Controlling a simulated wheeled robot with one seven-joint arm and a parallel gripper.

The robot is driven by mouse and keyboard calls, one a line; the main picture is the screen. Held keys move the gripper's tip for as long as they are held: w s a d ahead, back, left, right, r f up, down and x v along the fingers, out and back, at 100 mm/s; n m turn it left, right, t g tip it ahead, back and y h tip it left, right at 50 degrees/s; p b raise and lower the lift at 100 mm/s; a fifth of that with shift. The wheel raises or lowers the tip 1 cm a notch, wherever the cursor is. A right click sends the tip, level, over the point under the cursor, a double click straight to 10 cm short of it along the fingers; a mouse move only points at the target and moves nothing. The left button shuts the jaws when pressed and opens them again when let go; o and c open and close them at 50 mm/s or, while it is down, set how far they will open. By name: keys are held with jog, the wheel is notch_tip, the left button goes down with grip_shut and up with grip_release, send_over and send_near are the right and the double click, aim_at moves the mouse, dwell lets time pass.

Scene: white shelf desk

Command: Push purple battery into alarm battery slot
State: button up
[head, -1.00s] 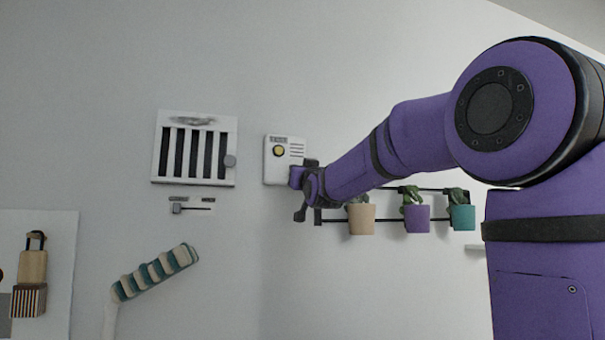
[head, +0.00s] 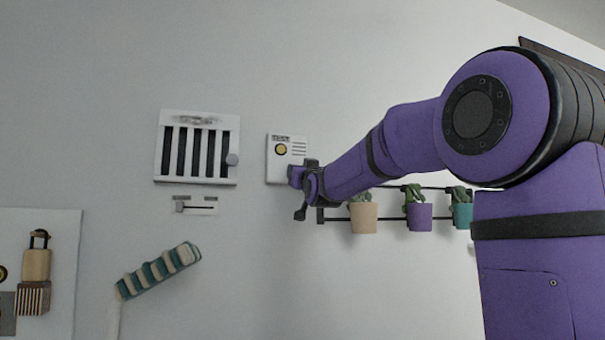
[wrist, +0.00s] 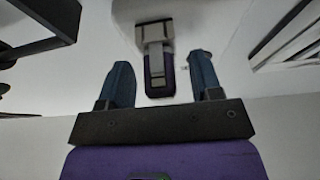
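The alarm (head: 280,158) is a white box with a yellow round button and a "TEST" label, mounted on the wall in the head view. My gripper (head: 303,187) is at its lower right corner and hides part of it. In the wrist view my gripper (wrist: 162,84) has its two dark blue fingers apart. The purple battery (wrist: 158,88) shows beyond and between them, with a grey part (wrist: 153,32) over its middle, against the white alarm body (wrist: 190,22). I see a gap on both sides of the battery. How deep it sits in the slot cannot be told.
A black rail (head: 385,219) with several potted plants is right of the alarm, below my forearm. A white barred panel (head: 158,160) with a round knob is to its left. A striped teal and cream object (head: 160,270) is lower left. The wall below the alarm is clear.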

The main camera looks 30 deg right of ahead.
jog(key=shift+s, duration=0.1)
jog(key=v, duration=1)
jog(key=shift+s+f, duration=0.2)
jog(key=shift+s, duration=0.05)
jog(key=shift+a, duration=0.1)
